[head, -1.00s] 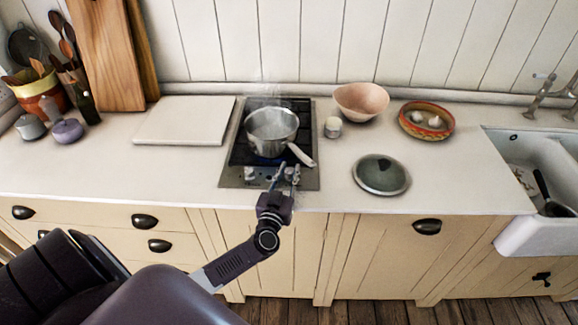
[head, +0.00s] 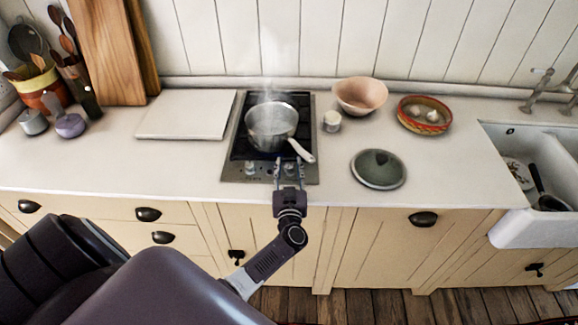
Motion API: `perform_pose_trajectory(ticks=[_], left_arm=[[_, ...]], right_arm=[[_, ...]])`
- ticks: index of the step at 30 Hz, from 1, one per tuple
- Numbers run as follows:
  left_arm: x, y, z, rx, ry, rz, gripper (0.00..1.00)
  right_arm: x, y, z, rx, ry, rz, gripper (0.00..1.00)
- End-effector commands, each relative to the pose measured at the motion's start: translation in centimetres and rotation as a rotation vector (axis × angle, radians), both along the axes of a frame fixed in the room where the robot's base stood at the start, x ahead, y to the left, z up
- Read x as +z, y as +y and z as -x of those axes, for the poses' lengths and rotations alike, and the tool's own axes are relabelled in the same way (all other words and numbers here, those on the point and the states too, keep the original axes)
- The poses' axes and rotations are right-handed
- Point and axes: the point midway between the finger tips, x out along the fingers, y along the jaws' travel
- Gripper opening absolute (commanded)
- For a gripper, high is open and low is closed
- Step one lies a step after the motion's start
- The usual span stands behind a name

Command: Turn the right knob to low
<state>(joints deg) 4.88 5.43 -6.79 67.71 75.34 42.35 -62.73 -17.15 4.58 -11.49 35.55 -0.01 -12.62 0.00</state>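The hob (head: 229,172) is set in the counter, with two knobs on its front panel. The left knob (head: 250,168) is clear to see. The right knob (head: 289,168) is partly hidden by my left gripper (head: 289,166). That gripper points away from me, its two thin fingers apart, one on each side of the right knob. I cannot tell whether they touch it. A steaming metal saucepan (head: 271,126) stands on the hob, its pale handle (head: 301,151) reaching toward the front right, just above the fingertips. My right gripper is out of view.
A pot lid (head: 378,170) lies right of the hob. A small white jar (head: 332,121), a pink bowl (head: 361,94) and a patterned bowl (head: 424,116) stand behind it. A pale board (head: 186,114) lies left of the hob. The front counter strip is clear.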

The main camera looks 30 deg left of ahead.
Motion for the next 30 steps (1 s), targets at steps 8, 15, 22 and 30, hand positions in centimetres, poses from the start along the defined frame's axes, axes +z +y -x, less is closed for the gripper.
perform_pose_trajectory(ticks=[8,15,22,30], left_arm=[[-0.1,-0.1,0.0,-0.002,0.001,0.001,0.40],[-0.2,-1.5,1.9,-0.003,0.004,0.004,0.40],[-0.2,-4.2,6.1,-0.002,0.004,0.004,0.40],[-0.1,-6.5,9.4,-0.001,0.001,0.002,0.40]], right_arm=[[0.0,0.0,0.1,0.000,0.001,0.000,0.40],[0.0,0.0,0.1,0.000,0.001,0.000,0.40],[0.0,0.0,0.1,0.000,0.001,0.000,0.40],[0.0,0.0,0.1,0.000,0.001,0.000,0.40]])
